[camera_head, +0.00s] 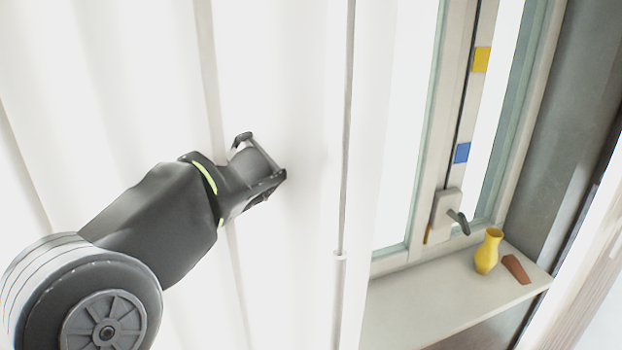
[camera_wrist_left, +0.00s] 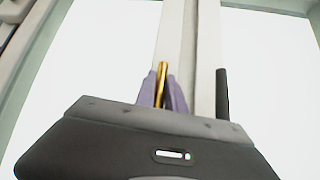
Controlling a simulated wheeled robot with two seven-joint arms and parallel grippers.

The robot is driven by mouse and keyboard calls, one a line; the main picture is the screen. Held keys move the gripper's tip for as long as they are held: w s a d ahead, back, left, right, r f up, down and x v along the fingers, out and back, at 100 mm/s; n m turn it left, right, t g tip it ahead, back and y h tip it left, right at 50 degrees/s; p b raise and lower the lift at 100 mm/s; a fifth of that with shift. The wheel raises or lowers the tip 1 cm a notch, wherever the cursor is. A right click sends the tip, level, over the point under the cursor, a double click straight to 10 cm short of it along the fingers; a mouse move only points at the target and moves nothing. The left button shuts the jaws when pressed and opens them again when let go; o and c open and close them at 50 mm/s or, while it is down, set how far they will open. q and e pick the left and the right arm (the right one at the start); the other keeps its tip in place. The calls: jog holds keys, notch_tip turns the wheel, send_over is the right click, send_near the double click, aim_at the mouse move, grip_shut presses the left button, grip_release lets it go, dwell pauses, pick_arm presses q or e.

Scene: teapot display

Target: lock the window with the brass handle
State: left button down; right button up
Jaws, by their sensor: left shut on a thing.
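My left gripper (camera_head: 268,170) reaches in from the left at the white curtain in the head view; its fingertips cannot be made out there. In the left wrist view its purple fingertips (camera_wrist_left: 164,95) are shut on the brass handle (camera_wrist_left: 162,78), which stands up between them in front of a pale window frame bar (camera_wrist_left: 190,40). The handle's lower part is hidden by the gripper. In the head view the brass handle is hidden. The window (camera_head: 450,130) at the right has a pale frame. My right gripper is not in view.
A dark handle on a pale base (camera_head: 446,210) sits low on the window frame, with yellow (camera_head: 482,60) and blue (camera_head: 462,152) squares above. A yellow vase (camera_head: 488,251) and a brown piece (camera_head: 516,269) rest on the sill (camera_head: 420,300). The white curtain (camera_head: 290,70) fills the middle.

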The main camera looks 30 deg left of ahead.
pick_arm(q)
jog(key=c, duration=1.4)
grip_release()
jog(key=shift+s+f, duration=0.1)
jog(key=shift+r, duration=0.6)
notch_tip(320, 180, up, 9)
jog(key=shift+f+p, duration=0.1)
jog(key=shift+p, duration=0.6)
